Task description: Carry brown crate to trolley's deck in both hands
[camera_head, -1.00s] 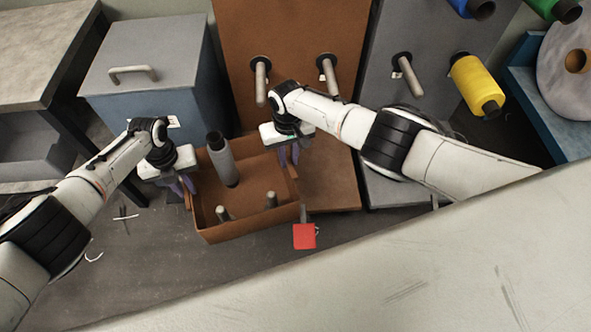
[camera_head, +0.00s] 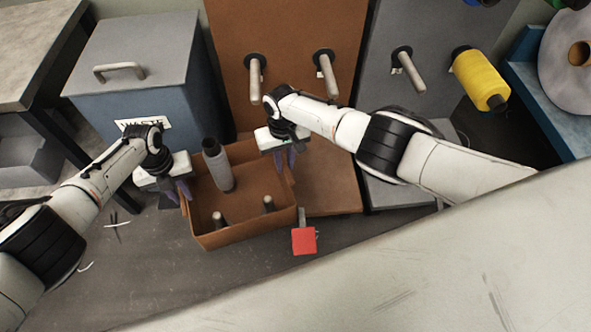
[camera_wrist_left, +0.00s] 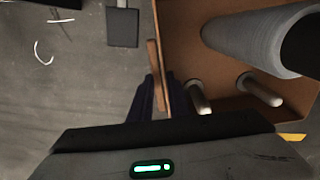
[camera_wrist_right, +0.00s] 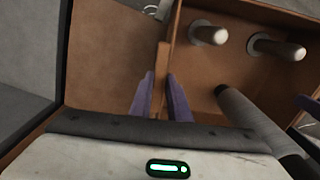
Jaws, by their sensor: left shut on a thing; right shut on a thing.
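The brown crate (camera_head: 248,231) is an open box in the middle of the head view. A grey spool (camera_head: 218,165) stands in its back left part, and two short pegs (camera_head: 268,204) rise from its floor. My left gripper (camera_head: 183,192) is shut on the crate's left side; its fingers straddle a brown tab in the left wrist view (camera_wrist_left: 158,92). My right gripper (camera_head: 286,160) is shut on the right side in the same way in the right wrist view (camera_wrist_right: 161,95). I cannot pick out the trolley's deck with certainty.
A blue-grey waste bin (camera_head: 140,60) stands behind left. A brown peg stand (camera_head: 290,40) with a brown base (camera_head: 330,190) is behind right, beside a grey stand (camera_head: 380,110) holding a yellow spool (camera_head: 480,80). A red square (camera_head: 304,241) is near the crate's front right corner.

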